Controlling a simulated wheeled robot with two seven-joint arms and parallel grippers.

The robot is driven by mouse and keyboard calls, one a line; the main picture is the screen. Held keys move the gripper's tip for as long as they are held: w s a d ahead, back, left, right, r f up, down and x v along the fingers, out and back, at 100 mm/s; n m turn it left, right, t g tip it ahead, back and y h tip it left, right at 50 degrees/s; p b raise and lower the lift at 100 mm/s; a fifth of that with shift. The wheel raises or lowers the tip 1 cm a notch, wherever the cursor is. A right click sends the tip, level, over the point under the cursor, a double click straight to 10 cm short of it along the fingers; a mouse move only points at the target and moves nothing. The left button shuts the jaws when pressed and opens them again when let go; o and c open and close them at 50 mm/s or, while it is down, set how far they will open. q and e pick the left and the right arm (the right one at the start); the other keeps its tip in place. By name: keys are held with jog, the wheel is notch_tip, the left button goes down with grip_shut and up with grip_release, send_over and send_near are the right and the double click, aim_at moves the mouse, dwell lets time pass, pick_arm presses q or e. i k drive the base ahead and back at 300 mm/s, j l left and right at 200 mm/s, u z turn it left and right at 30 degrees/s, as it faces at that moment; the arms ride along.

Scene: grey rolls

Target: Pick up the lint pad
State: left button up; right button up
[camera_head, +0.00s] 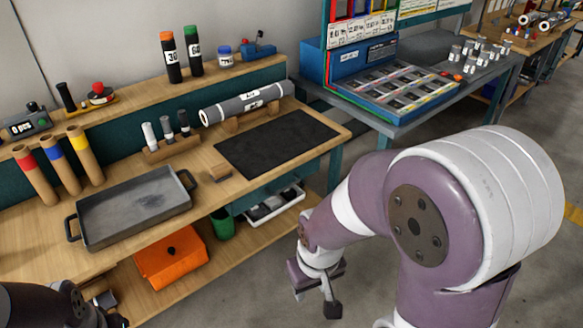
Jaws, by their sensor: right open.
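A small tan block (220,172) lies on the wooden workbench (205,207), between the grey tray and the black mat. It may be the lint pad, but it is too small to be sure. My right gripper (315,304) is open and empty, pointing down in front of the bench, to the right of and well apart from the block. At the lower left corner a dark part of my left arm shows; its fingers cannot be made out clearly.
A grey tray (137,208) with handles and a black mat (274,144) lie on the bench. A grey roll (246,103) rests on wooden supports behind the mat. Small bottles (167,131) stand in a rack. An orange box (171,259) and a green bin (222,224) are below.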

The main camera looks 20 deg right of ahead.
aim_at(220, 172)
jog(key=z, duration=0.25)
jog(key=i+j+u, duration=0.35)
jog(key=i, duration=0.15)
jog(key=i+u, duration=0.4)
jog(key=z, duration=0.4)
jog(key=i+z, duration=0.15)
jog(key=z, duration=0.65)
jog(key=i+l+u, duration=0.6)
jog(key=l, duration=0.25)
jog(key=i+l+u, duration=0.3)
jog(key=l, duration=0.25)
jog(key=u, duration=1.45)
jog(key=i+l, duration=0.05)
